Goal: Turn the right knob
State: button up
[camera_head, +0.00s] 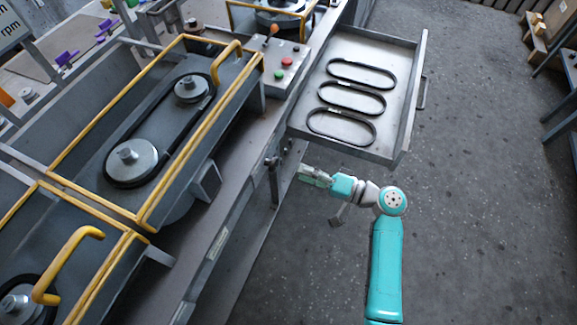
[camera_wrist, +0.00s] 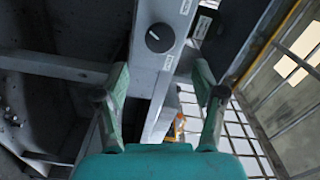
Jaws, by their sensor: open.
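One round black knob (camera_wrist: 159,38) with a white mark shows in the wrist view, on a grey panel at the upper middle. I cannot tell from this view whether it is the right knob, as no other knob is clear. My gripper (camera_wrist: 160,82) is open, its two green fingers spread on either side below the knob in the picture, apart from it and empty. In the head view my gripper (camera_head: 311,173) is beside the bench front, just below the open drawer. The knob cannot be made out there.
An open drawer (camera_head: 396,120) with three black belts juts out above my gripper in the head view. A dark handle (camera_head: 273,165) sticks out from the bench front, left of the gripper. A control box (camera_head: 284,66) stands on the bench.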

jog(key=shift+v, duration=1.75)
